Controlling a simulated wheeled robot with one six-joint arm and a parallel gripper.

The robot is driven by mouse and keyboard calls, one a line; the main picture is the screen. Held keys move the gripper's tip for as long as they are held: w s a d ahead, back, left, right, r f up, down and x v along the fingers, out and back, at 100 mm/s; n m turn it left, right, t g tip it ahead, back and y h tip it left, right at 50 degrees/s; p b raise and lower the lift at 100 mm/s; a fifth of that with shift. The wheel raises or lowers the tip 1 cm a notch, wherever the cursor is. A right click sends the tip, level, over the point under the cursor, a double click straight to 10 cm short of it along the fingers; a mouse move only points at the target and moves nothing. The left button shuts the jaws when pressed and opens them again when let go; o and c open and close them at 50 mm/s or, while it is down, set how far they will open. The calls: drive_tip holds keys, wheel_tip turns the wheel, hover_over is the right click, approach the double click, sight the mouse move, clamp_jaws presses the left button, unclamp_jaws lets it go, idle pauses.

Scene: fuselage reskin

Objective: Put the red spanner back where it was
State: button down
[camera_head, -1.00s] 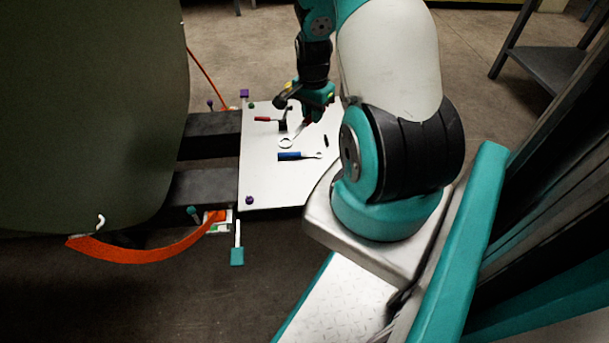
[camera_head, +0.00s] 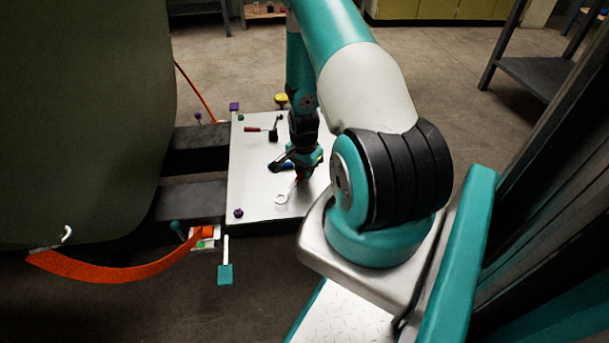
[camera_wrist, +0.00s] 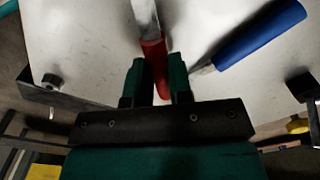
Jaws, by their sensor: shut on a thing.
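The red spanner (camera_head: 282,198) has a metal shaft with a ring end and a red handle. My gripper (camera_head: 301,174) is shut on its handle, low over the white board (camera_head: 255,180). Ring and shaft point to the lower left in the head view; most of the handle is hidden by the gripper. In the wrist view the red handle (camera_wrist: 154,58) sits between the two fingers and the shaft runs up out of the picture. I cannot tell whether the spanner touches the board. A blue-handled spanner (camera_wrist: 262,36) lies beside it on the right in the wrist view.
A red-handled tool (camera_head: 252,129) and a small dark block (camera_head: 273,134) are farther back on the board. A purple knob (camera_head: 239,212) stands near the front left corner. The green fuselage skin (camera_head: 80,120) and an orange strip (camera_head: 120,272) are at left.

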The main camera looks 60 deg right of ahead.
drive_tip(key=shift+f, duration=0.5)
drive_tip(key=shift+f, duration=0.2)
drive_tip(key=c, duration=1)
unclamp_jaws()
drive_tip(key=shift+c, duration=0.2)
drive_tip(key=shift+r, duration=0.15)
wheel_tip(320, 180, up, 12)
drive_tip(key=p, duration=0.5)
drive_tip(key=shift+a+r, duration=0.15)
drive_tip(key=shift+a, duration=0.05)
